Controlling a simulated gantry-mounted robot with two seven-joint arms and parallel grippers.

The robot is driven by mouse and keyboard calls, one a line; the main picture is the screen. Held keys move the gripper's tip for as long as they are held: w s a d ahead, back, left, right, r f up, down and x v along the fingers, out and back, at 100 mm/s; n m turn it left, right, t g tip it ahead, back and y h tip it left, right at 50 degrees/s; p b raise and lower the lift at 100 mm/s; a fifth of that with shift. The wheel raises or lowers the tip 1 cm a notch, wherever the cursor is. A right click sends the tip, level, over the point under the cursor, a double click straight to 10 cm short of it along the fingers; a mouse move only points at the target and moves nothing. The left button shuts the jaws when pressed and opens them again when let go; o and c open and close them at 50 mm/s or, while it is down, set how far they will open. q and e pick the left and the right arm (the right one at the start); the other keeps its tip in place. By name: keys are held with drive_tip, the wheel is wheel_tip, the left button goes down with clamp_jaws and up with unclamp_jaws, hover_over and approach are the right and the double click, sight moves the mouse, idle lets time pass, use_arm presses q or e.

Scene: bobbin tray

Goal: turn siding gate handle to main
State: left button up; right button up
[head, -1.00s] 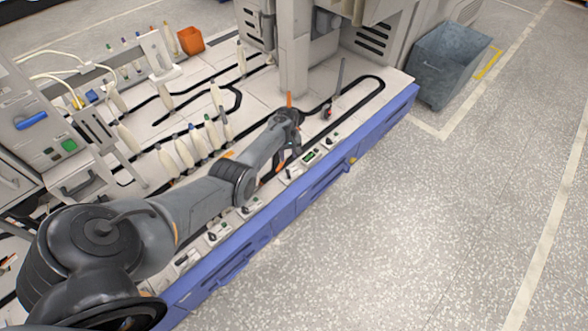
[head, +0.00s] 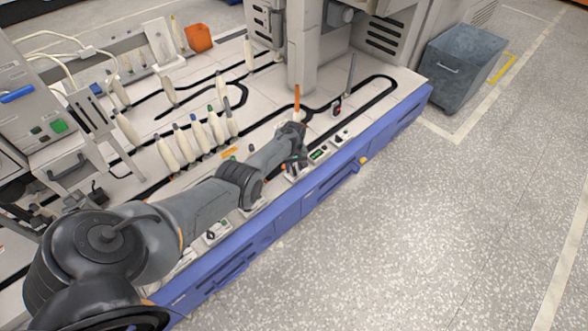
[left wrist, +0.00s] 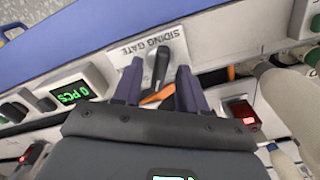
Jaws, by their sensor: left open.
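The siding gate handle is a small black lever (left wrist: 161,66) beside the white SIDING GATE label (left wrist: 133,50) in the left wrist view. My left gripper (left wrist: 158,82) is open, with one dark finger on each side of the lever. I cannot tell whether either finger touches it. An orange strip (left wrist: 158,95) shows behind the lever, between the fingers. In the head view my left gripper (head: 298,161) is low over the panel on the bench's front edge, and my arm hides the handle. My right gripper is in neither view.
A green counter display (left wrist: 72,97) sits beside the label. A red-lit unit (left wrist: 241,114) and pale bobbins (left wrist: 292,92) are on the other side. An orange upright stick (head: 297,98) stands behind my gripper. A grey bin (head: 462,68) is on the floor.

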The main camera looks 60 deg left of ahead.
use_arm(q)
drive_tip(key=shift+c, duration=0.4)
clamp_jaws()
drive_tip(key=m, duration=0.5)
drive_tip(key=shift+m, duration=0.3)
drive_tip(key=m, duration=0.6)
drive_tip(key=shift+w+d, duration=0.15)
drive_tip(key=shift+m, duration=0.3)
drive_tip(key=shift+o, duration=0.4)
unclamp_jaws()
